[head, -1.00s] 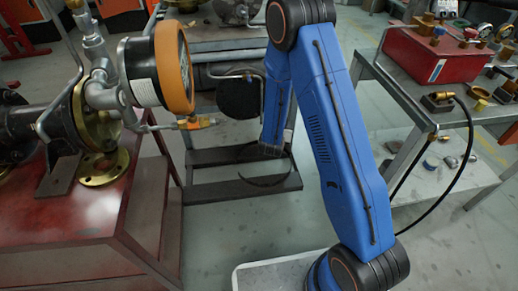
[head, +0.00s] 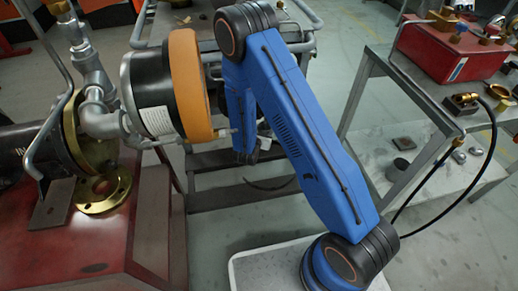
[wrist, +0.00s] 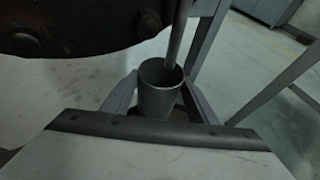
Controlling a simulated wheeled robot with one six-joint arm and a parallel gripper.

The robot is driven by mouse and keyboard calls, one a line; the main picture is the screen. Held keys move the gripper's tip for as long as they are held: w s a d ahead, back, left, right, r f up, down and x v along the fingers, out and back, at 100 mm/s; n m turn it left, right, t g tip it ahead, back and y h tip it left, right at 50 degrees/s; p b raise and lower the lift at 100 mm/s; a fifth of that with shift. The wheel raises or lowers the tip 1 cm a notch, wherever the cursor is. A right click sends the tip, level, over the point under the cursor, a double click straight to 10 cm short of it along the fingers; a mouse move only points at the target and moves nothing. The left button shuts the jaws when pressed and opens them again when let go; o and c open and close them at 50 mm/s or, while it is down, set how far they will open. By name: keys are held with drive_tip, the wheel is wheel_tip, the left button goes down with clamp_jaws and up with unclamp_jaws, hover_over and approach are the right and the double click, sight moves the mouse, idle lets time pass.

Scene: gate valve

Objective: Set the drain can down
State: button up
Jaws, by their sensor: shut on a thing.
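The drain can (wrist: 158,98) is a dark grey, open-topped cylinder, upright in the wrist view. My gripper (wrist: 160,82) is shut on it, with one finger on each side. A thin vertical rod or pipe (wrist: 178,35) shows just above and behind the can's rim; I cannot tell whether it touches. The can's bottom and whatever lies under it are hidden. In the head view my blue arm reaches down behind the orange-rimmed round gauge (head: 190,85), and the can and gripper cannot be made out there.
A dark bolted flange (wrist: 70,25) hangs close at the upper left of the wrist view. In the head view, a red bench (head: 100,235) with pipework is at left. A grey table (head: 480,150) with a red toolbox (head: 450,50) is at right.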

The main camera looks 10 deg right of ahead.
drive_tip(key=shift+w+a+f, duration=0.2)
drive_tip(key=shift+w, duration=0.05)
drive_tip(key=shift+w+f, duration=0.1)
drive_tip(key=shift+f, duration=4.8)
drive_tip(key=o, duration=1.3)
drive_tip(key=shift+f, duration=0.15)
drive_tip(key=shift+c, duration=0.2)
